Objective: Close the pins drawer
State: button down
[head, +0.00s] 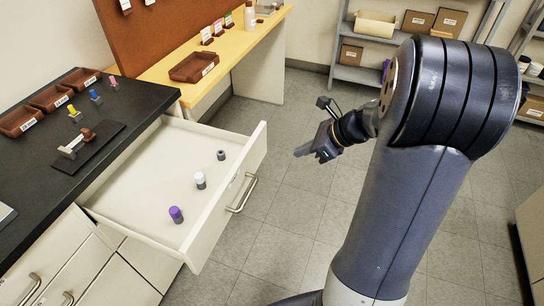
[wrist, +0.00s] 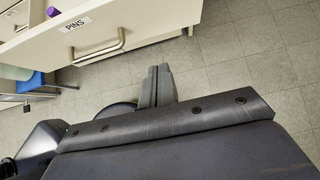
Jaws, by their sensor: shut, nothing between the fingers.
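The pins drawer (head: 140,185) is pulled far out from under the dark counter in the head view. Its front carries a bar handle (head: 242,194). In the wrist view the drawer front (wrist: 130,12) shows a "PINS" label (wrist: 75,24) and the same handle (wrist: 98,48). Inside lie a purple-topped pin (head: 176,215), a white pin (head: 200,180) and a dark grey ring-like piece (head: 221,155). My gripper (head: 303,151) is shut and empty, out in front of the drawer and apart from it. Its fingers (wrist: 157,84) show in the wrist view, right of the handle.
The dark counter (head: 150,92) above holds brown trays (head: 50,97), coloured pins and a small stand on a black mat. A yellow bench (head: 225,50) with a tray (head: 194,67) stands beyond. Grey shelves (head: 365,74) stand at the back. The floor before the drawer is clear.

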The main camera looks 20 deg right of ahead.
aim_at(256, 161)
jog(key=shift+w+a+r+b+x, duration=0.2)
jog(key=shift+a+r+x, duration=0.15)
jog(key=shift+x, duration=1.75)
jog(key=shift+w+a+r+b+x, duration=0.15)
jog(key=shift+w+a+r+x, duration=0.15)
jog(key=shift+x, duration=1.85)
jog(key=shift+w+a+r+b+x, duration=0.2)
jog(key=shift+r+x, duration=0.2)
jog(key=shift+x, duration=1.7)
jog(key=shift+a, duration=0.1)
